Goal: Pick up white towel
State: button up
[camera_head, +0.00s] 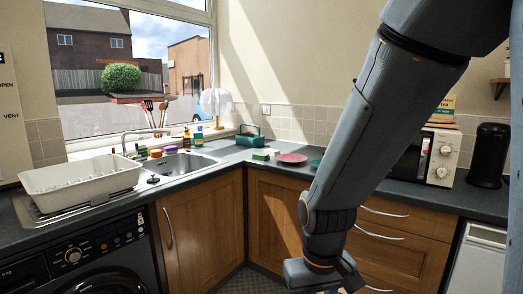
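I cannot make out a white towel in this view. My arm comes down from the top right across the counter front, and its wrist end reaches the bottom edge. My gripper's fingers lie below the picture, so their state does not show. My arm hides part of the counter and cabinets behind it.
A white dish rack (82,182) stands on the left counter, beside a steel sink (180,164). A green toolbox-like item (249,136), a pink plate (292,158) and a small green-and-white item (265,154) sit near the corner. A microwave (441,158) and black canister (489,155) stand right.

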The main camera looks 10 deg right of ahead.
aim_at(272, 153)
jog(key=z, duration=0.05)
jog(key=i, duration=2.3)
jog(key=z, duration=0.25)
